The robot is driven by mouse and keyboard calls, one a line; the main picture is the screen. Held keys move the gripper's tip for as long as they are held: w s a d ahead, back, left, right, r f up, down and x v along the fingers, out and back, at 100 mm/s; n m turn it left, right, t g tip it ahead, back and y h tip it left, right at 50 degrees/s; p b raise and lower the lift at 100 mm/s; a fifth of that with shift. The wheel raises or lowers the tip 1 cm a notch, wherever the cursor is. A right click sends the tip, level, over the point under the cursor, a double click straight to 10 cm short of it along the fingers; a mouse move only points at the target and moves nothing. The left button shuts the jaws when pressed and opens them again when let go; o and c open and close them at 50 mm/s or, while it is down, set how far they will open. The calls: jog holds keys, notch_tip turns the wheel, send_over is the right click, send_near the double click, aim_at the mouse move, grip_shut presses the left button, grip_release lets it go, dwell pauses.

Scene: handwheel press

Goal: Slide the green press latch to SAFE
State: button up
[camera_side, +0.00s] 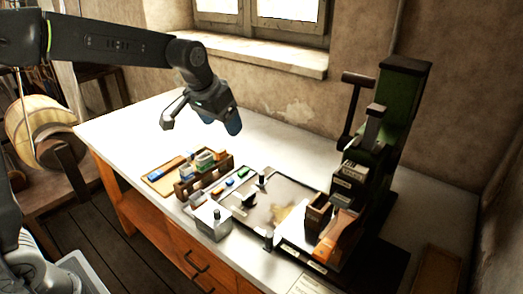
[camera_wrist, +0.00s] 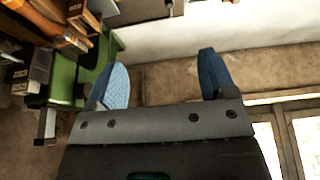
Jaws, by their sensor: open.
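The green press (camera_side: 405,95) stands at the right end of the bench, with a dark handle bar at its upper left. It also shows at the left of the wrist view (camera_wrist: 64,80), turned on its side. A grey lever-like block (camera_side: 374,125) sits on its front, above small dark label plates (camera_side: 352,172). I cannot tell which part is the latch or where it is set. My gripper (camera_side: 201,122) is open and empty, high above the bench's left-back part, well left of the press. Its two blue-padded fingers show apart in the wrist view (camera_wrist: 163,66).
The white bench top (camera_side: 130,130) is clear at the back left. A wall and window are behind.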

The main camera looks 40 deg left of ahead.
jog(key=w+a+f, duration=0.1)
jog(key=w+f, duration=0.7)
jog(key=w, duration=0.2)
send_over(261, 174)
notch_tip(261, 174, down, 7)
jog(key=shift+g, duration=0.5)
notch_tip(261, 174, down, 12)
jog(key=shift+w+f, duration=0.1)
jog(key=shift+w, duration=0.05)
